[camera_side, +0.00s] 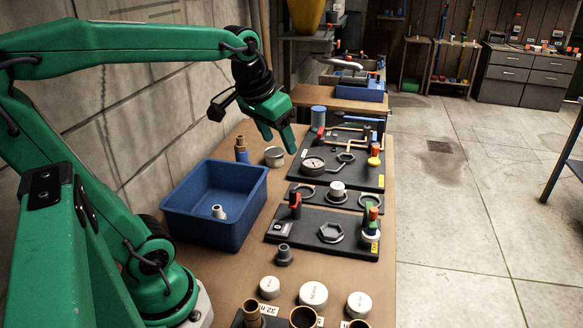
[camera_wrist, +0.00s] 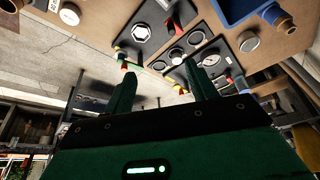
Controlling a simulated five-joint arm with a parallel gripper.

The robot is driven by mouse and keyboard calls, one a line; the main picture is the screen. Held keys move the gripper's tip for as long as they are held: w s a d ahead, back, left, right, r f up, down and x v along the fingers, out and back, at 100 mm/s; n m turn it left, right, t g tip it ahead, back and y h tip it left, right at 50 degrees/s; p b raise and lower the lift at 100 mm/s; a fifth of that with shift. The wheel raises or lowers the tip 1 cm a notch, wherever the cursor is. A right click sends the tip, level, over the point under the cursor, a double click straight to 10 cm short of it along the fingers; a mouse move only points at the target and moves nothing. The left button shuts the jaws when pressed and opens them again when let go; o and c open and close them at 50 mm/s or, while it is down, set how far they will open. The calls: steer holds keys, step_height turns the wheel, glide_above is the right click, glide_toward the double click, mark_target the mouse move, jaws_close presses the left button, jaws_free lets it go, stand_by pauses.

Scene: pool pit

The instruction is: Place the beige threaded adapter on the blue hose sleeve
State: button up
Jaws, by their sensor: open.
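A tan-brown threaded piece (camera_side: 241,142), which looks like the beige adapter, stands upright on a blue sleeve (camera_side: 242,157) behind the blue bin. In the wrist view the tan piece (camera_wrist: 288,28) and blue sleeve (camera_wrist: 272,14) show at the top right, in contact; how deeply they are seated I cannot tell. My gripper (camera_side: 278,136) is open and empty, pointing down, to the right of the adapter in the side view and apart from it. Its two fingers also show in the wrist view (camera_wrist: 156,73).
The blue bin (camera_side: 175,203) holds a small pale fitting (camera_side: 218,212). A white-topped round cap (camera_side: 274,155) lies beside the sleeve. Black panels (camera_side: 275,238) with gauges, valves and knobs fill the bench's right side. Several white caps (camera_side: 313,293) lie at the front.

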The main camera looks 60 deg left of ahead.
steer(key=s+d+f+m+t, duration=0.1)
steer(key=s+d+f+m, duration=0.1)
steer(key=s+d+f, duration=0.2)
steer(key=shift+s+d+f+h, duration=0.2)
steer(key=shift+s+d+h, duration=0.2)
steer(key=shift+s+d, duration=0.9)
